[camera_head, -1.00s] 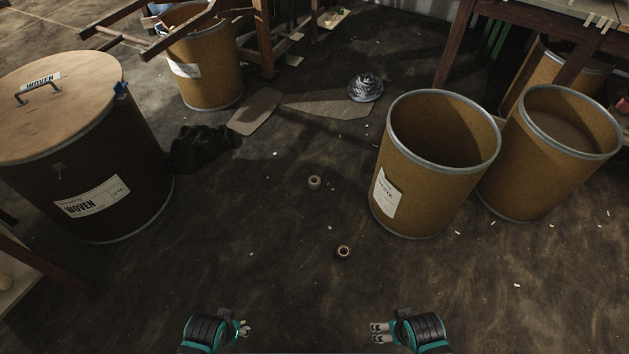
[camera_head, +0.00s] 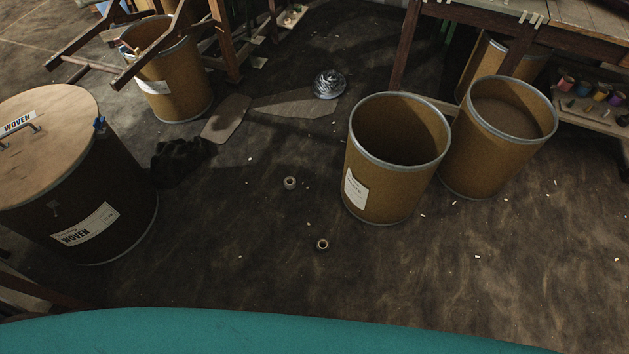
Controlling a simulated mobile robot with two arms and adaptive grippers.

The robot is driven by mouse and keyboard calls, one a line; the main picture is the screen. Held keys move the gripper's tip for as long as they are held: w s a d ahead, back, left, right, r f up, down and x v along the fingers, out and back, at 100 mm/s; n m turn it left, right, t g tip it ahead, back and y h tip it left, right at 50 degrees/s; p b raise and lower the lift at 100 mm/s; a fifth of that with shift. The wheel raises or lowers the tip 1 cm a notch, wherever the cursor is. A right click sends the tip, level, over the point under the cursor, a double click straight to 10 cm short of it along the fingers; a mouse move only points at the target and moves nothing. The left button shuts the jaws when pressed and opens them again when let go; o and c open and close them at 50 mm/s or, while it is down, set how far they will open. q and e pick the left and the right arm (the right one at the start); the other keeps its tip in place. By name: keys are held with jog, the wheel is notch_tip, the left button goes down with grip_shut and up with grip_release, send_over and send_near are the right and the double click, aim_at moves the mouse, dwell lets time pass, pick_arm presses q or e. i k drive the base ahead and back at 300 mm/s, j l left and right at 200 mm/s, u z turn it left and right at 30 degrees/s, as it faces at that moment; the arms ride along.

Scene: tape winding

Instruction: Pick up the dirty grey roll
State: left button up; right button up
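Two small rolls lie on the dark floor in the middle of the head view. The farther one is a greyish roll (camera_head: 290,183). The nearer one is a roll with a pale ring and a dark centre (camera_head: 322,244), a little to the right. Both are too small for me to tell which one is dirtier. Neither of my grippers is in view; a teal part of my own body fills the bottom edge.
A lidded drum marked WOVEN (camera_head: 85,235) stands at left, with a black crumpled heap (camera_head: 182,160) beside it. An open drum (camera_head: 385,195) and another open drum (camera_head: 490,165) stand at right. A silvery bundle (camera_head: 328,84) lies behind.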

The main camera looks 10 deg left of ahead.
aim_at(290, 187)
jog(key=i+j+z, duration=0.35)
jog(key=j+z, duration=0.15)
jog(key=i+j+z, duration=0.2)
jog(key=j, duration=0.2)
jog(key=j+z, duration=0.25)
jog(key=i+j, duration=0.05)
jog(key=j, duration=0.05)
